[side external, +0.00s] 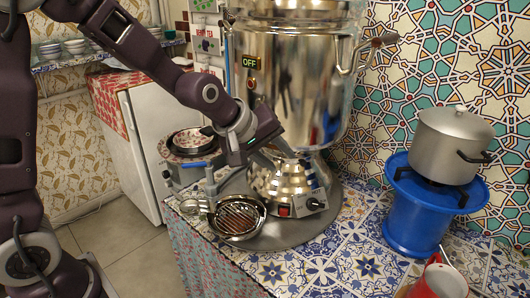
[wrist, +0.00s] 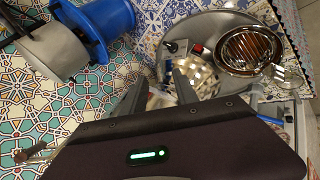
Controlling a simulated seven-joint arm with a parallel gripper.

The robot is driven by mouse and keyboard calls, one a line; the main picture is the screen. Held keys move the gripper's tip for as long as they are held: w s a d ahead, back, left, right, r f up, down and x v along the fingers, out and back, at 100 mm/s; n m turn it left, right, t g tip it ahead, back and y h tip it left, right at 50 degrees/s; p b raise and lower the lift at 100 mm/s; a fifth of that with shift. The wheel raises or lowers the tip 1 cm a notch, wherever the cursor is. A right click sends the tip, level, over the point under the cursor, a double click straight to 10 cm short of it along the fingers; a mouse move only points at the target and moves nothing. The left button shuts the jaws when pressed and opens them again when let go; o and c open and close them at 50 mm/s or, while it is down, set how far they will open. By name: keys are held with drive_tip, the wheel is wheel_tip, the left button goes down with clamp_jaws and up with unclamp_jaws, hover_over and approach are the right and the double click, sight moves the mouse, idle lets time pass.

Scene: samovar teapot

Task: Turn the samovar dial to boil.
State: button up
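The samovar (side external: 300,75) is a large shiny steel urn with a small display (side external: 249,62) that reads OFF. Its flared base carries a small dial (side external: 316,203) on a grey plate and a red switch (side external: 284,210) to the left of it. In the wrist view the dial (wrist: 170,47) lies beyond the fingertips, with the red switch (wrist: 197,50) to its right. My gripper (side external: 277,155) is above the base, up and left of the dial and apart from it. In the wrist view my gripper (wrist: 163,78) has its two fingers spread with nothing held between them.
A round grate drip tray (side external: 238,216) sits in front of the base. A grey pot (side external: 452,145) stands on a blue stand (side external: 418,211) at the right. A red mug (side external: 440,282) is near the front right. Patterned tiles (side external: 330,262) in front of the dial are clear.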

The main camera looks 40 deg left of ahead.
drive_tip(key=s, duration=0.1)
drive_tip(key=s+r+m, duration=0.1)
drive_tip(key=s+r, duration=0.1)
drive_tip(key=shift+s+a, duration=0.1)
drive_tip(key=shift+a, duration=0.15)
drive_tip(key=n+g+y, duration=0.1)
drive_tip(key=n, duration=0.5)
approach(312, 204)
drive_tip(key=w+f+n+y, duration=0.1)
drive_tip(key=w+f+n, duration=0.1)
drive_tip(key=w+f+n+y, duration=0.1)
drive_tip(key=w+f+n, duration=0.1)
drive_tip(key=f, duration=0.1)
drive_tip(key=w+f+n+y, duration=0.2)
drive_tip(key=f+n, duration=0.1)
drive_tip(key=shift+w+a+f+t, duration=0.1)
drive_tip(key=shift+w+f+t, duration=0.1)
drive_tip(key=shift+t, duration=0.2)
drive_tip(key=shift+c, duration=0.2)
clamp_jaws()
